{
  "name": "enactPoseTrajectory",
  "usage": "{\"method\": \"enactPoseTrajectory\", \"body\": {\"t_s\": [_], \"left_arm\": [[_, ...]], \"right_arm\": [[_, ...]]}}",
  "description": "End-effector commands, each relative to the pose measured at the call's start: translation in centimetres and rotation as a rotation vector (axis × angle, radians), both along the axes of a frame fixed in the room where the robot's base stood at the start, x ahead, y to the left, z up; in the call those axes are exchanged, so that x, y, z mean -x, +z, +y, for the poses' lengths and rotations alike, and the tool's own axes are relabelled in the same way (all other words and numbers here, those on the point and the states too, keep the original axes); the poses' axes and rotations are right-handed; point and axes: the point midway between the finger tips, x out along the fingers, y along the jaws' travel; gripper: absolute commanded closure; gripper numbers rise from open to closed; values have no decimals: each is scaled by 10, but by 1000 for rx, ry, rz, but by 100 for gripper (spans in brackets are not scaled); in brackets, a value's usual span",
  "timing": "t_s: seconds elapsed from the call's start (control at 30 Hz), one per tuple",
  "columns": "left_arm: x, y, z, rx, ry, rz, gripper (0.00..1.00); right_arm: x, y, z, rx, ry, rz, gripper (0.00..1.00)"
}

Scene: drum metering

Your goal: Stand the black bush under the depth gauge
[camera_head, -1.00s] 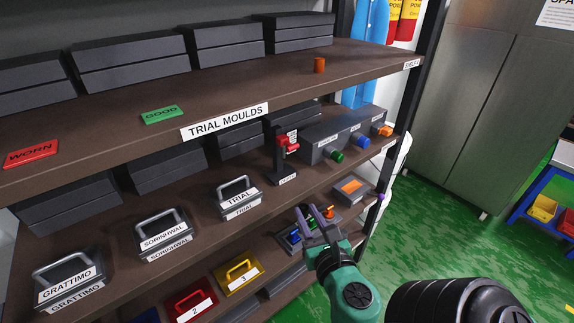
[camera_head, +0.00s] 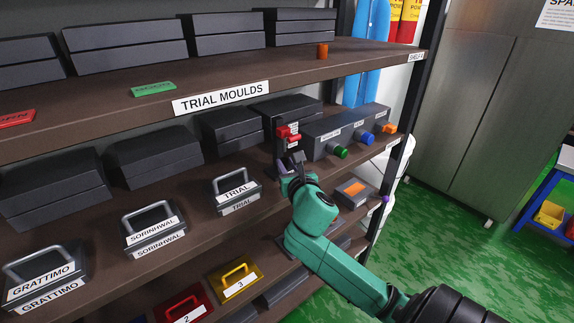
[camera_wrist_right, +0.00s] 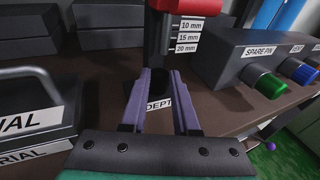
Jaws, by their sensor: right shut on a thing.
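The depth gauge (camera_head: 287,133) has a red head on a dark post and stands on the middle shelf. In the right wrist view its red head (camera_wrist_right: 187,7) is just above and beyond my fingertips. My right gripper (camera_head: 292,166) reaches in at the gauge's foot, and its purple-sided fingers (camera_wrist_right: 160,78) show in the wrist view. They are shut on a dark piece, the black bush (camera_wrist_right: 158,86), low beneath the red head. Its outline merges with the dark gauge behind, so I cannot tell whether it touches the base. My left gripper is out of view.
A grey box (camera_head: 345,132) with green, blue and orange knobs stands right of the gauge. The TRIAL case (camera_head: 236,192) is to the left. Dark mould blocks (camera_head: 230,128) stand behind. The upper shelf (camera_head: 225,92) overhangs, with an orange cylinder (camera_head: 322,51) on it.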

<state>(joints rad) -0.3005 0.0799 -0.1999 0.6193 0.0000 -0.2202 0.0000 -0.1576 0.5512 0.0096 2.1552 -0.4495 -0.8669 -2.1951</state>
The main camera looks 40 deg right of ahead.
Motion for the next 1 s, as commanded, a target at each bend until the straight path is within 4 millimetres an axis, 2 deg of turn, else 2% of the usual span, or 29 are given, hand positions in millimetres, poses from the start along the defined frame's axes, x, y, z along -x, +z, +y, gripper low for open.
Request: {"method": "enactPoseTrajectory", "body": {"t_s": [0.33, 0.37, 0.4, 0.43, 0.8, 0.87, 1.0], "left_arm": [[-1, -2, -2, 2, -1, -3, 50], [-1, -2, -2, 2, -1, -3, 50], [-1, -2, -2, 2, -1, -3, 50], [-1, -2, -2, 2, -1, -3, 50], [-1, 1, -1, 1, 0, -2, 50], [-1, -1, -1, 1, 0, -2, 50], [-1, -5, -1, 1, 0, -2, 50]], "right_arm": [[1, -4, 0, 4, -1, -1, 100], [1, -4, 0, 4, -1, -1, 64], [1, -4, 0, 3, -1, -2, 48], [1, -4, 0, 3, -1, -2, 41], [1, 2, 0, 0, 0, -5, 41], [7, 0, 3, 2, 1, -2, 41], [36, 3, 16, 3, 2, 0, 41]]}}
